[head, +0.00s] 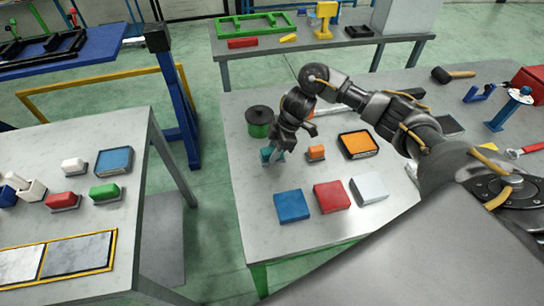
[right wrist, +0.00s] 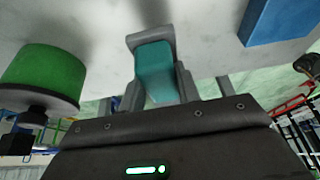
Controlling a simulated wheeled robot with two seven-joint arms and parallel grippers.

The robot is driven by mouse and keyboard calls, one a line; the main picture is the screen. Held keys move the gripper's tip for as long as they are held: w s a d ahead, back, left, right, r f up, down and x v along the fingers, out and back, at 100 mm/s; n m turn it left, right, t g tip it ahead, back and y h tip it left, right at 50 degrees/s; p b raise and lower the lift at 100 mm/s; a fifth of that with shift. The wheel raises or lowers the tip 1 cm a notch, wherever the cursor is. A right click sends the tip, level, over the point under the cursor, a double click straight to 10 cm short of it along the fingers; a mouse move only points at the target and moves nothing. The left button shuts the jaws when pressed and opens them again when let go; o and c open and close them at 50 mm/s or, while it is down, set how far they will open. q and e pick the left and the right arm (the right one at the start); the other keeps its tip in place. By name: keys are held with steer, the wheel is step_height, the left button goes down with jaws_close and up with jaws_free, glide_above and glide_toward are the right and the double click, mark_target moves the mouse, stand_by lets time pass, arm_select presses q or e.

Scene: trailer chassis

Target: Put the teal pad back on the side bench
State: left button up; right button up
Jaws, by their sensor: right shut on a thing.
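The teal pad (head: 266,155) is held in my right gripper (head: 270,154) over the left part of the grey bench (head: 243,202) in the middle and right of the head view. The pad (right wrist: 154,70) shows between the two fingers in the right wrist view. The fingers partly hide it, and I cannot tell whether it touches the bench top. Another grey bench (head: 130,190), with small coloured blocks on it, stands at the left. I cannot tell which bench is the side bench. My left gripper is not in view.
A green spool (head: 260,130) stands just behind the gripper. A small orange block (head: 316,152) and an orange-topped tray (head: 358,144) lie to its right. Blue (head: 292,206), red (head: 331,196) and white (head: 369,187) blocks lie in front. A floor gap separates the benches.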

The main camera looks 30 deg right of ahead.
steer(key=shift+w+a+f, duration=0.1)
steer(key=shift+f, duration=0.05)
step_height(320, 180, down, 2)
steer(key=shift+a+f, duration=0.1)
steer(key=shift+a, duration=0.05)
steer(key=shift+w+f, duration=0.15)
steer(key=shift+f, duration=0.4)
steer(key=shift+f, duration=0.15)
steer(key=o, duration=0.9)
